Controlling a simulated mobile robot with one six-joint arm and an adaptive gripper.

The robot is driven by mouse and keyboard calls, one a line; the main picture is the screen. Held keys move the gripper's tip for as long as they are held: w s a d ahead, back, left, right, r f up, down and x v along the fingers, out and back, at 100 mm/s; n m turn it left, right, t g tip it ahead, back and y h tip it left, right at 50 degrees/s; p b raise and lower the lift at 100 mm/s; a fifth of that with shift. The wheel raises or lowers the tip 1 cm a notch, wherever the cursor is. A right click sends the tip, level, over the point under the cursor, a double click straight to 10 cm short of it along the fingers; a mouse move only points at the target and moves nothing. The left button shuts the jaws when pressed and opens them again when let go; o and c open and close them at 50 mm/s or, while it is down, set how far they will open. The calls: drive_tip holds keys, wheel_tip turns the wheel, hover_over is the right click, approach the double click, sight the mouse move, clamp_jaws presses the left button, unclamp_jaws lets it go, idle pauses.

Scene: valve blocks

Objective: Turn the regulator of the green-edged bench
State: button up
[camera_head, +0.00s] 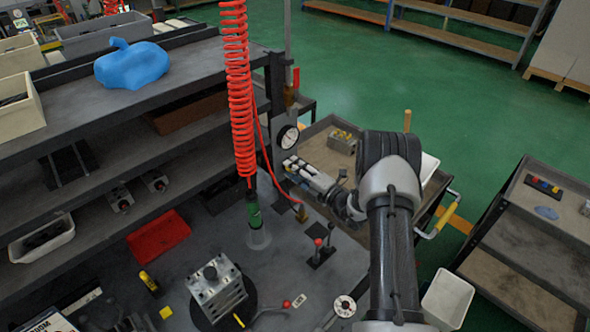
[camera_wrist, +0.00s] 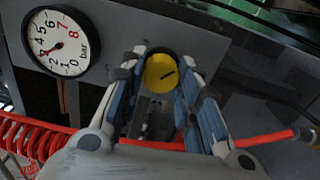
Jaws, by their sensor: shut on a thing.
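The regulator shows in the wrist view as a round yellow knob (camera_wrist: 160,73) with a dark slanted mark on its face. It sits on a grey panel, to the right of a white pressure gauge (camera_wrist: 60,43) marked in bar. The gauge needle points to the lower left, near 3. My gripper (camera_head: 290,163) is at the panel below the gauge (camera_head: 288,137) in the head view. Its two fingers are shut on the knob, one on each side. The knob is hidden in the head view. I cannot make out a green edge on this bench.
A red coiled hose (camera_head: 238,90) hangs left of my gripper, and a red hose (camera_wrist: 150,144) crosses below my fingers in the wrist view. A metal valve block (camera_head: 215,287) stands on the bench top. A cart (camera_head: 525,230) stands to the right on green floor.

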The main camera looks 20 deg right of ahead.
drive_tip(key=shift+m, duration=0.3)
drive_tip(key=o, duration=1.1)
drive_tip(key=shift+c, duration=0.2)
drive_tip(key=v, duration=1.2)
drive_tip(key=shift+s+f, duration=0.1)
